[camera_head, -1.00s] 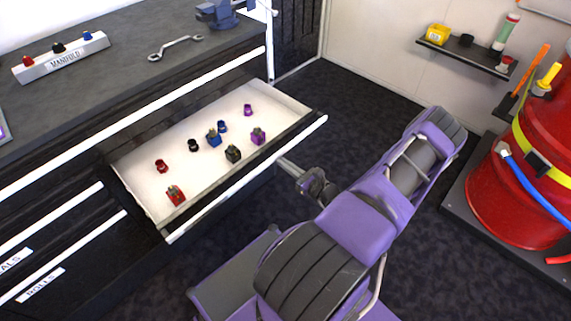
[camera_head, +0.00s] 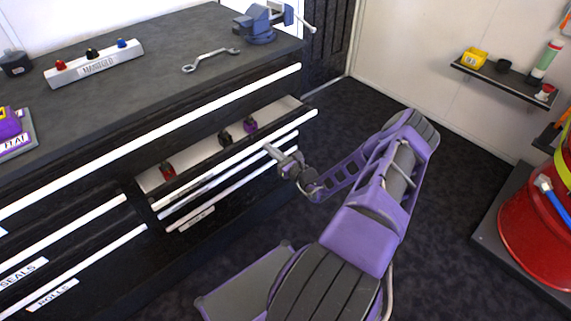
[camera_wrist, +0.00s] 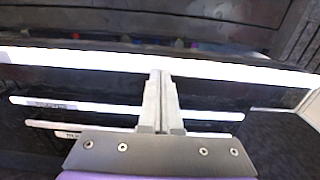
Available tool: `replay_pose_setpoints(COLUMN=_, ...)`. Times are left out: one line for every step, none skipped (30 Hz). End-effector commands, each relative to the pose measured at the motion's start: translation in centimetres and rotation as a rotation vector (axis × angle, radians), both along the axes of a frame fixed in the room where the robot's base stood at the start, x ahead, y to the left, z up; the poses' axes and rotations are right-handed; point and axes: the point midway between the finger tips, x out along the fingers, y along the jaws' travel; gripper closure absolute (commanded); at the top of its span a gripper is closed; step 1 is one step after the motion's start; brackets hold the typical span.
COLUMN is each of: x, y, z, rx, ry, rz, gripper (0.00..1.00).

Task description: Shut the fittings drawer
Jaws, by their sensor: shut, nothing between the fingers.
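The fittings drawer (camera_head: 203,150) is slightly open in the head view, with a strip of its pale floor showing. A red fitting, a dark one and a purple one show inside, and its front hides the rest. My gripper (camera_head: 271,149) is at the drawer's front, right of its middle. In the wrist view my gripper (camera_wrist: 161,74) is shut and empty, with its fingertips at the drawer's white handle bar (camera_wrist: 80,61). I cannot tell whether they touch it.
The worktop above holds a manifold block (camera_head: 95,64), a wrench (camera_head: 211,60) and a blue vise (camera_head: 262,24). Other shut drawers lie below and left. A red drum (camera_head: 540,235) stands at the right. The dark floor between is clear.

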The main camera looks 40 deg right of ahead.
Motion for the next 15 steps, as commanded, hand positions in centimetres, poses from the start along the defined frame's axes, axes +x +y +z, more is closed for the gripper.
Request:
replay_pose_setpoints(x=1.5, y=0.2, z=-0.2, rx=-0.002, ry=-0.003, rz=0.004, gripper=1.0)
replay_pose_setpoints(x=2.2, y=0.3, z=-0.2, rx=-0.001, ry=-0.003, rz=0.004, gripper=1.0)
replay_pose_setpoints(x=3.2, y=0.4, z=-0.2, rx=-0.002, ry=-0.002, rz=0.004, gripper=1.0)
replay_pose_setpoints(x=3.9, y=0.5, z=-0.2, rx=-0.002, ry=-0.002, rz=0.004, gripper=1.0)
replay_pose_setpoints(x=4.5, y=0.5, z=-0.2, rx=-0.001, ry=-0.003, rz=0.003, gripper=1.0)
replay_pose_setpoints(x=5.3, y=0.5, z=-0.2, rx=-0.002, ry=-0.003, rz=0.003, gripper=1.0)
replay_pose_setpoints(x=5.9, y=0.6, z=-0.2, rx=-0.002, ry=-0.002, rz=0.004, gripper=1.0)
replay_pose_setpoints(x=6.4, y=0.6, z=-0.2, rx=-0.002, ry=-0.002, rz=0.003, gripper=1.0)
replay_pose_setpoints(x=7.1, y=0.7, z=-0.2, rx=-0.001, ry=-0.002, rz=0.002, gripper=1.0)
replay_pose_setpoints(x=7.5, y=0.7, z=-0.2, rx=-0.001, ry=-0.002, rz=0.003, gripper=1.0)
replay_pose_setpoints(x=7.9, y=0.7, z=-0.1, rx=-0.001, ry=-0.002, rz=0.002, gripper=1.0)
replay_pose_setpoints(x=8.4, y=0.7, z=-0.1, rx=-0.001, ry=-0.001, rz=0.002, gripper=1.0)
replay_pose_setpoints(x=8.8, y=0.8, z=-0.1, rx=-0.001, ry=-0.001, rz=0.003, gripper=1.0)
replay_pose_setpoints(x=9.1, y=0.8, z=-0.1, rx=-0.001, ry=-0.001, rz=0.002, gripper=1.0)
replay_pose_setpoints(x=9.4, y=0.8, z=-0.1, rx=-0.001, ry=-0.001, rz=0.001, gripper=1.0)
